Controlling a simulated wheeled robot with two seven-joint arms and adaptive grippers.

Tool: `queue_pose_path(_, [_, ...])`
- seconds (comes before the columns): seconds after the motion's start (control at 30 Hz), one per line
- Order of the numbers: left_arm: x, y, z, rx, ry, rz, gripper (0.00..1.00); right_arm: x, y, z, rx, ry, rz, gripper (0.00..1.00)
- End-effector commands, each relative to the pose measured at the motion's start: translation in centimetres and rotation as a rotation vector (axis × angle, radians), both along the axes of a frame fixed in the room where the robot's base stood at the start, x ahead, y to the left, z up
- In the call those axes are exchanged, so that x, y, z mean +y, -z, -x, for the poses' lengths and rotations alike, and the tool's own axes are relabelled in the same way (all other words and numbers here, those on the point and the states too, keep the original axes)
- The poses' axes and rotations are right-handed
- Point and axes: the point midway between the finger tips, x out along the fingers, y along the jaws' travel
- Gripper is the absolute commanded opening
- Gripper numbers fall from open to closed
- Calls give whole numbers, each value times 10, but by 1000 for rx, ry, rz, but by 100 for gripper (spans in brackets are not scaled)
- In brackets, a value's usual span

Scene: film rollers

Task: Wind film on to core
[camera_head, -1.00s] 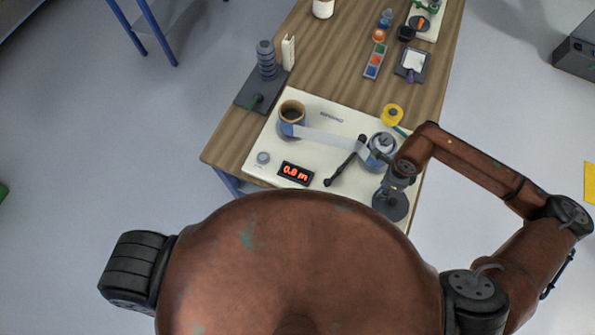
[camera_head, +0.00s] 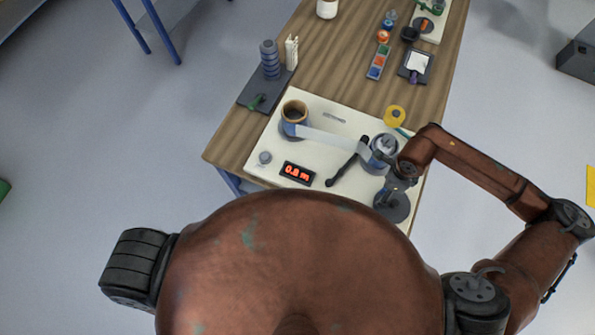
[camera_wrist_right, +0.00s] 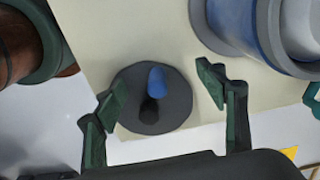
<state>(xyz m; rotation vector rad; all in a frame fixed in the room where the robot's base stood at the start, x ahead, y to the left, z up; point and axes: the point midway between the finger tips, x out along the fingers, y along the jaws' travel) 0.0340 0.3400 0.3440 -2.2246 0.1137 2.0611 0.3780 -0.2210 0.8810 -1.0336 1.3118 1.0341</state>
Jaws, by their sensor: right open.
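The film winder's cream base (camera_head: 318,180) lies on the table. A brown core (camera_head: 294,112) with blue wound around it stands at its left. A pale film strip (camera_head: 332,139) runs from it to a blue-and-grey roll (camera_head: 383,150) at the right, also in the right wrist view (camera_wrist_right: 249,18). A dark crank disc (camera_head: 392,207) sits at the base's front right. In the right wrist view the disc (camera_wrist_right: 178,112) carries a blue-topped knob (camera_wrist_right: 157,79). My right gripper (camera_wrist_right: 162,92) is open, its fingers either side of the knob, apparently not touching it. My left gripper is out of view.
A red display (camera_head: 297,173) reads about 0.8 m. A black lever (camera_head: 346,163) lies across the base beside the right roll. A yellow tape roll (camera_head: 395,116) is behind it. A dark stand with stacked rings (camera_head: 271,60) is at the left.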

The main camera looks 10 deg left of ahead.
Motion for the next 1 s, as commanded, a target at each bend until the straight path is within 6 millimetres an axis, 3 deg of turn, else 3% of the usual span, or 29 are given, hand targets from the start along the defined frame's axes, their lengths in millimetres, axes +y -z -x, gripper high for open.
queue_pose_path(1.0, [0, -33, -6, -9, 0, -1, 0, 0, -70, 0, -1, 0, 0, 65])
